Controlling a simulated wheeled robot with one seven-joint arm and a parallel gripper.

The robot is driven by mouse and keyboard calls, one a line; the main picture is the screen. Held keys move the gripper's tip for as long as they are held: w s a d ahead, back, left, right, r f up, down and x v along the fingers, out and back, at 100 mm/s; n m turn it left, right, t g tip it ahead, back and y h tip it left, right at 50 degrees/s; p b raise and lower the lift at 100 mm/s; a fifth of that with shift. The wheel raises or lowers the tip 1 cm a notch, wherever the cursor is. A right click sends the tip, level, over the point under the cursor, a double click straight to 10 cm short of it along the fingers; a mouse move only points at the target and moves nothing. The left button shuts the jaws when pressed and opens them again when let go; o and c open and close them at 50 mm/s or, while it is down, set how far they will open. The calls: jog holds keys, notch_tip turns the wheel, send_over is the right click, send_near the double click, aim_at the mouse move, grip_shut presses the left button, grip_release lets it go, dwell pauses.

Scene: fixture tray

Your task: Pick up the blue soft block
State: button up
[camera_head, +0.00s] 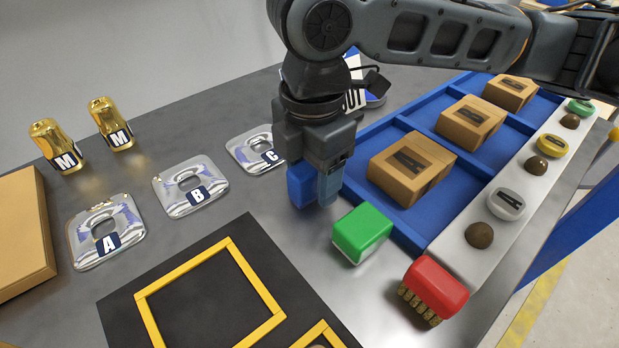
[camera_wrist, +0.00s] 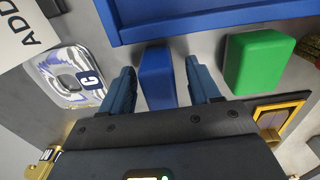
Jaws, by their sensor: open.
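The blue soft block (camera_wrist: 156,78) stands on the grey table between the two fingers of my gripper (camera_wrist: 160,85) in the wrist view. The fingers are open, one on each side of it, with a narrow gap visible on each side. In the head view the blue block (camera_head: 301,184) shows beside the blue finger of my gripper (camera_head: 318,190), partly hidden behind it. The gripper points down at the table. How far the fingertips are above the table is hard to tell.
A green block (camera_head: 362,232) stands close to the right, with a red brush (camera_head: 434,290) beyond it. A blue tray (camera_head: 408,226) with cardboard boxes lies behind. Shiny plate C (camera_head: 246,146) is to the left. A black mat (camera_head: 190,272) with yellow frames lies in front.

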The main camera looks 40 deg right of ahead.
jog(key=shift+c, duration=0.3)
grip_shut()
dwell(0.3)
jog(key=shift+r, duration=0.5)
notch_tip(320, 180, up, 3)
jog(key=shift+d+r, duration=0.15)
jog(key=shift+r, duration=0.05)
jog(key=s+d+r, duration=0.6)
jog(key=d, duration=0.3)
jog(key=shift+d+r+p, duration=0.25)
jog(key=shift+d+p, duration=0.05)
jog(key=shift+s, duration=0.1)
